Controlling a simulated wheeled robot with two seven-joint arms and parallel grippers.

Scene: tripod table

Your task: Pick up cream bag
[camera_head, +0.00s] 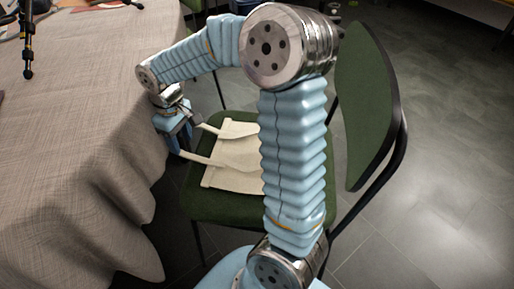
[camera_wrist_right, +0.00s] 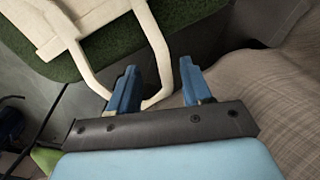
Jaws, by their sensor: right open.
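The cream bag (camera_head: 228,172) lies flat on the green seat of a chair, with its two handles reaching left toward the table. My right arm hides its right part. My right gripper (camera_head: 183,143) is at the handle ends, beside the seat's left edge. In the right wrist view the bag (camera_wrist_right: 52,22) is at the top left. One handle (camera_wrist_right: 156,42) runs down into the gap between the open blue fingers of my right gripper (camera_wrist_right: 158,66). The handle's loop passes partly behind the left finger; contact cannot be told. My left gripper is not in view.
The green chair (camera_head: 215,208) stands close to a table covered by a grey cloth (camera_head: 80,130), which hangs down beside my right gripper. The chair's backrest (camera_head: 362,105) rises on the right. A black tripod (camera_head: 28,45) stands on the table. The tiled floor (camera_head: 440,190) at right is clear.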

